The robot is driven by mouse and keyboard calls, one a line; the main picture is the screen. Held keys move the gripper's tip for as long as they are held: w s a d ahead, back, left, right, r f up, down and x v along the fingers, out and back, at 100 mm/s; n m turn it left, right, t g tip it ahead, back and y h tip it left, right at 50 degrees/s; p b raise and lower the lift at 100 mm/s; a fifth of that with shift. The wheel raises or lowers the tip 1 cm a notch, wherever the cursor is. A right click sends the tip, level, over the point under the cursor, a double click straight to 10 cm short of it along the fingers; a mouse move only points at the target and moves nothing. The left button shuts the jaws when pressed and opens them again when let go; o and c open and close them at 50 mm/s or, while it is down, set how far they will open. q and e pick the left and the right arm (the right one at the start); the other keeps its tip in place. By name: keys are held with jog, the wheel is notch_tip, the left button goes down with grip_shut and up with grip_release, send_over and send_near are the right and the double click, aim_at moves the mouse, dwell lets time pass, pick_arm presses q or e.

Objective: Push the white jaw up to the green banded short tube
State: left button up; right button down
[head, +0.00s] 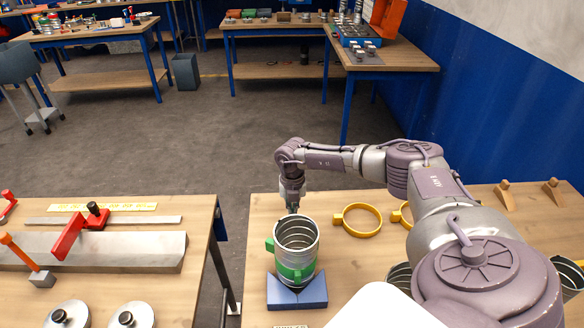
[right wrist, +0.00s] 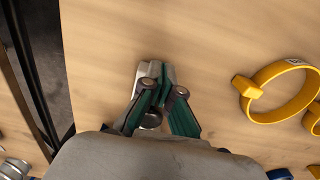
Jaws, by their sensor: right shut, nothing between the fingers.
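The green banded short tube (head: 296,245) is a ribbed metal cylinder standing upright at the blue V-shaped block (head: 297,291) on the right-hand table. It has a green band low down and green tabs. My right gripper (head: 292,207) points down just behind the tube's far rim; I cannot tell whether it touches. In the right wrist view the gripper (right wrist: 158,75) is shut, low over bare wood. A pale grey-white piece shows at its fingertips; I cannot tell whether this is the white jaw or part of the gripper. The left gripper is not seen.
Yellow ring clamps (head: 358,220) lie right of the tube; one shows in the right wrist view (right wrist: 281,92). More metal tubes stand partly behind my right arm. A gap separates the left table (head: 195,212), which holds a red-handled tool (head: 80,231). Wood behind the gripper is clear.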

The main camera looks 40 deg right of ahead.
jog(key=shift+w+d+b, duration=0.4)
jog(key=shift+w, duration=0.1)
notch_tip(320, 180, up, 9)
jog(key=p, duration=0.4)
jog(key=shift+p, duration=0.4)
